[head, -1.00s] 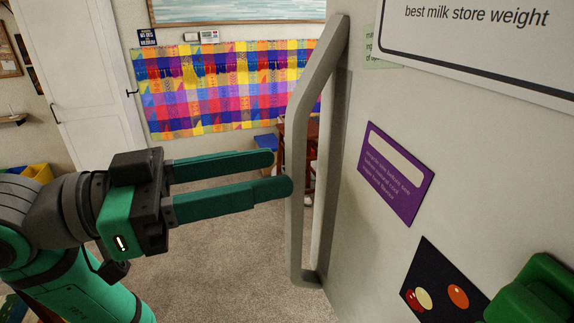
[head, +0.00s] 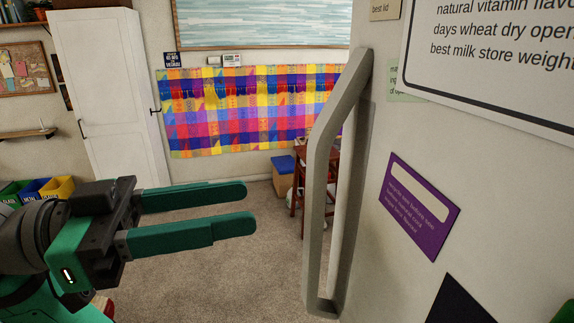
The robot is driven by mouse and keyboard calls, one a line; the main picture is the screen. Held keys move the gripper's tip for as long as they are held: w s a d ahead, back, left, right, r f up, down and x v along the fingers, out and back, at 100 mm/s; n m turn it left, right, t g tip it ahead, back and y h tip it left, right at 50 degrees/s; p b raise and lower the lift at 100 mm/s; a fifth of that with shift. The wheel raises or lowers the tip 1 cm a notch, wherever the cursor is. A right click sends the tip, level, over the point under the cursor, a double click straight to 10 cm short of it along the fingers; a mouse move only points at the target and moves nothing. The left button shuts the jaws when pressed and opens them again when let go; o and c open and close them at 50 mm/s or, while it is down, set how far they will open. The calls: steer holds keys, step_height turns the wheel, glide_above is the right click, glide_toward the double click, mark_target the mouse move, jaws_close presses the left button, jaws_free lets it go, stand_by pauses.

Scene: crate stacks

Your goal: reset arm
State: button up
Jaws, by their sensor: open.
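My gripper (head: 250,207) is at the left of the head view, its two long green fingers pointing right. The fingers are apart with nothing between them. A tall grey handle (head: 318,190) stands out from a pale upright panel (head: 385,250) on the right. The fingertips end left of the handle, with a visible gap in the picture between them.
Signs and a purple card (head: 419,207) are on the panel. Behind are a white cabinet (head: 105,100), a colourful checked cloth (head: 250,108), a blue-topped box (head: 284,175) and a reddish wooden stool (head: 305,185). Coloured bins (head: 58,188) sit at left. Carpet (head: 225,265) between is clear.

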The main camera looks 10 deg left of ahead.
steer(key=w+f+n+t+y, duration=0.4)
steer(key=w+f+n+t, duration=0.65)
steer(key=w+f, duration=0.65)
step_height(320, 180, down, 24)
steer(key=d+n+y, duration=0.2)
steer(key=n+y, duration=0.7)
steer(key=s+d+f+g+y, duration=0.1)
steer(key=s+d+f+y, duration=0.15)
steer(key=s+f, duration=0.45)
steer(key=s+d+f+g+y, duration=0.2)
steer(key=s+d+f, duration=0.1)
steer(key=s+f, duration=0.5)
steer(key=s+d+m, duration=0.3)
steer(key=s, duration=0.7)
steer(key=s+d+r+m+h, duration=0.1)
steer(key=s+d+m, duration=0.2)
steer(key=s, duration=0.7)
steer(key=shift+m, duration=0.45)
